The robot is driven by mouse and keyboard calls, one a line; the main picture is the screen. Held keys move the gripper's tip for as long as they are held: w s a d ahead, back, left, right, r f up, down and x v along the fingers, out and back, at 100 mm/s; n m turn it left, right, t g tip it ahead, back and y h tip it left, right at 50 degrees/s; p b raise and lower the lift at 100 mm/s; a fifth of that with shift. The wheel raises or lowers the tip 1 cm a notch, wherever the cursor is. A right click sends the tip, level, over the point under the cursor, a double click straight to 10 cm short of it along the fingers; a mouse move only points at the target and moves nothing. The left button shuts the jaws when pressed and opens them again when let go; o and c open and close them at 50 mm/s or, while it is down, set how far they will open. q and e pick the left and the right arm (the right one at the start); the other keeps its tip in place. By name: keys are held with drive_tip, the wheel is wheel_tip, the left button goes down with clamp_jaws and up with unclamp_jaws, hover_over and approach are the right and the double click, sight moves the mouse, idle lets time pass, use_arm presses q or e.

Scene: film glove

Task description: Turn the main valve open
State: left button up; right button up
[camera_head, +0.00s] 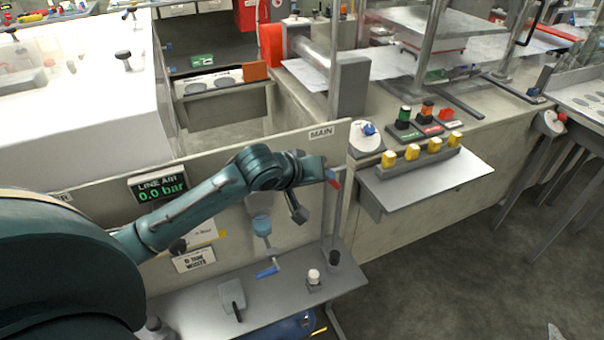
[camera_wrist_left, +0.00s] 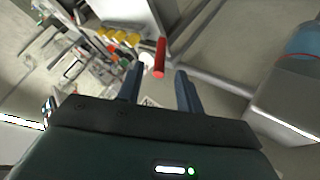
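The main valve's red handle (camera_head: 333,178) is by the post at the right end of the panel, below the MAIN label (camera_head: 321,132). My left gripper (camera_head: 320,170) is just left of the handle in the head view. In the left wrist view, the two fingers (camera_wrist_left: 160,82) are apart with nothing between them, and the red handle (camera_wrist_left: 160,57) shows just beyond the gap between their tips. Whether a finger touches it cannot be told. The line air display (camera_head: 158,187) reads 0.0 bar. My right gripper is not in view.
A grey shelf (camera_head: 195,305) below the arm carries a white-topped knob (camera_head: 313,277) and a blue-handled tool (camera_head: 267,272). A bluish bowl-shaped part (camera_head: 261,225) is on the panel. Yellow buttons (camera_head: 412,151) sit on a ledge at right. Open floor (camera_head: 440,250) lies right of the panel.

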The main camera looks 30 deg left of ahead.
use_arm(q)
drive_tip(key=v, duration=0.7)
drive_tip(key=shift+s, duration=0.15)
drive_tip(key=shift+c, duration=0.2)
